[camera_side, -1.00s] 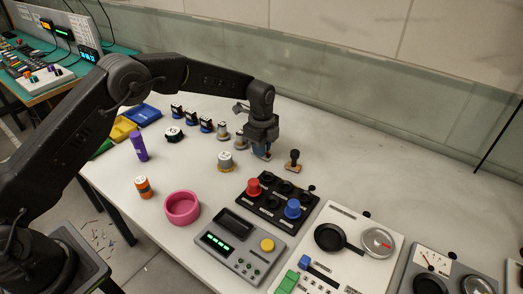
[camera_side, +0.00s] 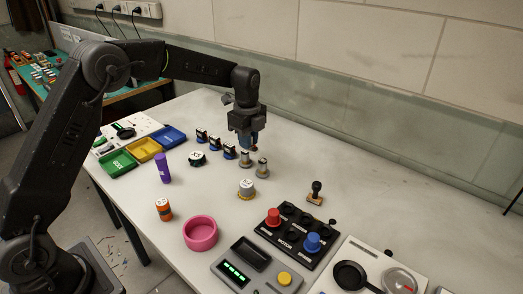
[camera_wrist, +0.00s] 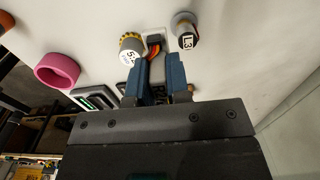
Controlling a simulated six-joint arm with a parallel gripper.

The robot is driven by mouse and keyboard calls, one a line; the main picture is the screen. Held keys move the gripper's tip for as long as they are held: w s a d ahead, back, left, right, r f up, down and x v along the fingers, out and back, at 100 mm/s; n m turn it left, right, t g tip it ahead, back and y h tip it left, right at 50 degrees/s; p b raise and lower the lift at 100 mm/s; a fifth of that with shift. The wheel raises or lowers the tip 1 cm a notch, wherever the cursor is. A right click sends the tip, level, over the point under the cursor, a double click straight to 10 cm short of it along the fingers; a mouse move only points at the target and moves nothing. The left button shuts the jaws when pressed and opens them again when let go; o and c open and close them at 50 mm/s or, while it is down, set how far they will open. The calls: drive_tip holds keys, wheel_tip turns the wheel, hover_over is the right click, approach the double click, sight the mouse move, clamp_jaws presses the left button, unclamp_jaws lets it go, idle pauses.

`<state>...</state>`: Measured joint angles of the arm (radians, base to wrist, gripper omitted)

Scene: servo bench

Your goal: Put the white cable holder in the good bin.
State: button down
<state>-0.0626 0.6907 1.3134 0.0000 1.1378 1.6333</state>
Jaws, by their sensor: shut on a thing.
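In the side view the holder is hidden or too small to make out. A green bin (camera_side: 118,163) with white lettering, too small to read surely, stands at the left bench edge. A yellow bin (camera_side: 145,149) and a blue bin (camera_side: 170,137) stand beside it.
Several dark labelled blocks (camera_side: 214,144) and metal cylinders (camera_side: 262,167) stand below and near my gripper. A purple cylinder (camera_side: 164,168) stands upright near the bins. A pink ring-shaped bowl (camera_side: 200,234), a yellow-ringed knob (camera_side: 246,189) and a switch panel (camera_side: 296,234) stand nearer.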

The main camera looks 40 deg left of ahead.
drive_tip(key=shift+s+a+r, duration=0.2)
drive_tip(key=shift+a+r, duration=0.15)
drive_tip(key=shift+a, duration=0.25)
drive_tip(key=s+a+n, duration=0.3)
drive_tip(key=a+n, duration=0.1)
drive_tip(key=a, duration=0.6)
drive_tip(key=n, duration=1.4)
hover_over(118, 165)
wheel_tip(118, 165, down, 6)
drive_tip(key=shift+d+r, duration=0.1)
drive_tip(key=shift+d, duration=0.05)
drive_tip(key=shift+f, duration=2.25)
drive_tip(key=shift+f, duration=0.1)
drive_tip(key=c, duration=1.1)
unclamp_jaws()
